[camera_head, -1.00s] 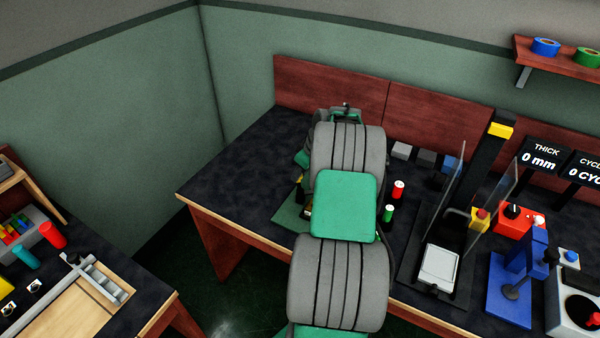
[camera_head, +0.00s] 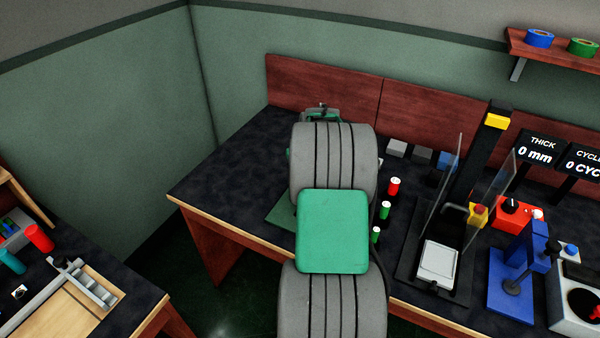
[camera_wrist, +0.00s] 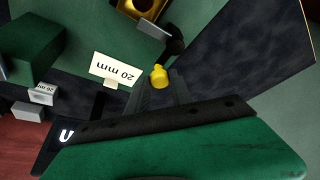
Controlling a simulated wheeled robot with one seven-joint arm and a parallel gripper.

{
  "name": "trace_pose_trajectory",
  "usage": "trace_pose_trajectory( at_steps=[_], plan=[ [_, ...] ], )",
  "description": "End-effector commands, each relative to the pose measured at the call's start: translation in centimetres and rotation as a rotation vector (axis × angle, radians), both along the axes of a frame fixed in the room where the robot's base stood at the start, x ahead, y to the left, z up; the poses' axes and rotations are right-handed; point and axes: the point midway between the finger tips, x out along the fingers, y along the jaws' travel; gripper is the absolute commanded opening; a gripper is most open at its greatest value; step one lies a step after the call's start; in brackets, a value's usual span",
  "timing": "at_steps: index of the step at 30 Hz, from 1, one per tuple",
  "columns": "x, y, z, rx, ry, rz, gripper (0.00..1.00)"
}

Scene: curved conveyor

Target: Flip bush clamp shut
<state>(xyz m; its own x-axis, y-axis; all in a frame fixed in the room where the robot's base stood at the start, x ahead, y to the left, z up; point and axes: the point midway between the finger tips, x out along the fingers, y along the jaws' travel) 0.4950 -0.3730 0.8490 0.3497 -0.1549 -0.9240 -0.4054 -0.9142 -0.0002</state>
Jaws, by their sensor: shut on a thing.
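In the wrist view, my gripper (camera_wrist: 159,88) is shut on a yellow knob (camera_wrist: 159,76). The knob looks like the tip of a black lever (camera_wrist: 175,45), which I take for the bush clamp's handle. A brass-coloured bush or housing (camera_wrist: 143,8) with a dark round opening shows at the top edge, beyond the lever and partly cut off. Whether the clamp's jaw touches it cannot be seen. In the head view, my own arm hides the gripper, the knob and the clamp.
A white "20 mm" label (camera_wrist: 115,71) stands left of the knob, with a green block (camera_wrist: 30,48) farther left. In the head view, several red or green capped cylinders (camera_head: 394,187) stand right of my arm, then a press with clear guards (camera_head: 438,259). The table's left part (camera_head: 235,170) is clear.

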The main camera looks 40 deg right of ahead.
Motion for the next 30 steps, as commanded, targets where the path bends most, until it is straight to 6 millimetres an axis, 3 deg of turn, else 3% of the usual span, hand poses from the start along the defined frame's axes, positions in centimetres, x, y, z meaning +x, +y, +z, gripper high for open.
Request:
trace_pose_trajectory(
  at_steps=[17,18,25,30],
  plan=[
    [-0.12,-0.15,0.16,-0.003,-0.002,-0.043,0.00],
    [-0.12,-0.15,0.16,-0.003,-0.002,-0.043,0.29],
    [-0.13,-0.09,0.10,-0.002,-0.001,-0.042,0.48],
    [-0.14,-0.07,0.06,-0.001,-0.001,-0.041,0.48]
  ],
)
